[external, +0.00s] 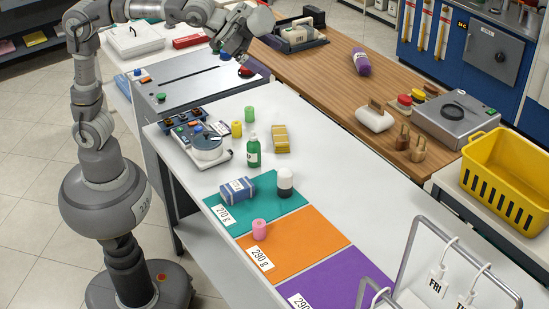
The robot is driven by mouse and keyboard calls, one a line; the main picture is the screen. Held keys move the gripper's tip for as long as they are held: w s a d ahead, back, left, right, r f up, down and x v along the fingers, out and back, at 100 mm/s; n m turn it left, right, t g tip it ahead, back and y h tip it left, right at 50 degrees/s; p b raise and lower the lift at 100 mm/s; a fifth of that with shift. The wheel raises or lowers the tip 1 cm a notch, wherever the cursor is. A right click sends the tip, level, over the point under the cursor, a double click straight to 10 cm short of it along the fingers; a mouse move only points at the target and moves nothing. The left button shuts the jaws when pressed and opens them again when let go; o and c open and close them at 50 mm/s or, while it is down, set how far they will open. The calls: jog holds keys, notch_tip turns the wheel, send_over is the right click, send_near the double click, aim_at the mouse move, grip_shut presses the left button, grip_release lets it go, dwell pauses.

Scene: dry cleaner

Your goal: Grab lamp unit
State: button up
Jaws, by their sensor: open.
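No thing in the external view is plainly a lamp unit, and I cannot tell which one it is. My gripper (236,52) is open at the top of the view, above the far end of the grey metal cabinet (185,85). A small blue round part (225,56) and a red round part (246,71) show close below it. They may be buttons or lamps; they are too small to tell. Whether my fingertips touch either one is unclear. Nothing is visibly held.
The white table (345,187) carries a green bottle (253,150), a blue bundle (238,190), a white-and-black container (285,183) and coloured mats. A wooden counter (330,70) and a yellow basket (508,180) stand right. A hanger rack (440,250) stands at front right.

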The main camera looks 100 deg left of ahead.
jog(key=s+d+r+t, duration=0.1)
jog(key=s+r, duration=0.3)
jog(key=r, duration=0.1)
jog(key=s+d+r+n+t+h+b, duration=0.1)
jog(key=s+r+t, duration=0.1)
jog(key=s+r, duration=0.3)
jog(key=s+d+r+n+t+b, duration=0.1)
jog(key=s+r+t, duration=0.1)
jog(key=s+r, duration=0.2)
jog(key=shift+s+d+r+h, duration=0.15)
jog(key=shift+d+r+h, duration=0.05)
jog(key=shift+r, duration=0.45)
jog(key=shift+s+d+r+h, duration=0.1)
jog(key=shift+d+r+h, duration=0.1)
jog(key=shift+r, duration=0.45)
jog(key=shift+c, duration=1.3)
jog(key=shift+w, duration=0.1)
jog(key=shift+f, duration=0.1)
